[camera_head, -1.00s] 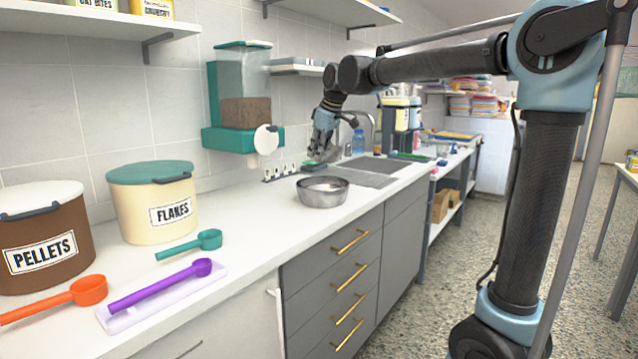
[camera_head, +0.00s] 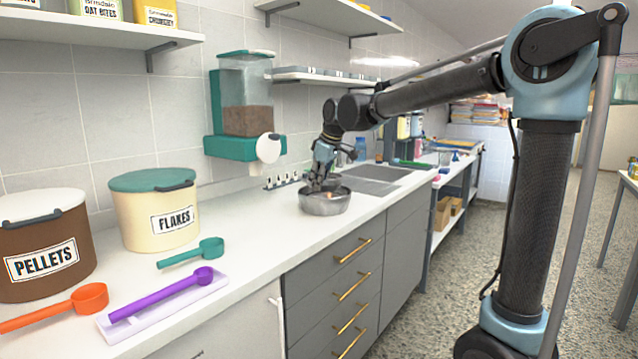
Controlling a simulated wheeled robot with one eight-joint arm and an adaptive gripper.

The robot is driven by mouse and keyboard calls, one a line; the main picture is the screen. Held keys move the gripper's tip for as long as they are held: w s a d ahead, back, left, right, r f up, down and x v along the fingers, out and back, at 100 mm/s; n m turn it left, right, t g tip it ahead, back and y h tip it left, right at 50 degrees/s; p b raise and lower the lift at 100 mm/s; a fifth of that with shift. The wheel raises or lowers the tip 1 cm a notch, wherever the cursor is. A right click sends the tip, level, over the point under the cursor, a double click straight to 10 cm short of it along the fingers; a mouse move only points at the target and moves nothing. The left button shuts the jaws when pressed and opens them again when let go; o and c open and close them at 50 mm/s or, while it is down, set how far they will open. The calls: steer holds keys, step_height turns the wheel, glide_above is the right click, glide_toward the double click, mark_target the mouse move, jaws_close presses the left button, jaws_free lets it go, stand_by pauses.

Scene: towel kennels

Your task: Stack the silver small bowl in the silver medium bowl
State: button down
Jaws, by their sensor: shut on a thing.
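The silver medium bowl (camera_head: 325,206) stands upright on the white counter, left of the sink. My gripper (camera_head: 323,186) points down at the mouth of this bowl, its fingers at or just inside the rim. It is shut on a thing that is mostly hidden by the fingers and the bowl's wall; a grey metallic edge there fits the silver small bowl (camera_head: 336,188). I cannot tell whether the small bowl touches the medium bowl's inside.
The sink and tap (camera_head: 372,150) lie just behind and right of the bowl. A teal food dispenser (camera_head: 245,146) hangs on the wall to the left. The flakes tub (camera_head: 153,215), pellets tub (camera_head: 40,245) and scoops (camera_head: 165,295) fill the left counter.

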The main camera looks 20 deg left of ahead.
steer(key=shift+f, duration=0.5)
steer(key=c, duration=1.7)
jaws_free()
steer(key=shift+r, duration=0.1)
steer(key=shift+r, duration=0.3)
steer(key=v, duration=1.2)
steer(key=shift+r, duration=0.2)
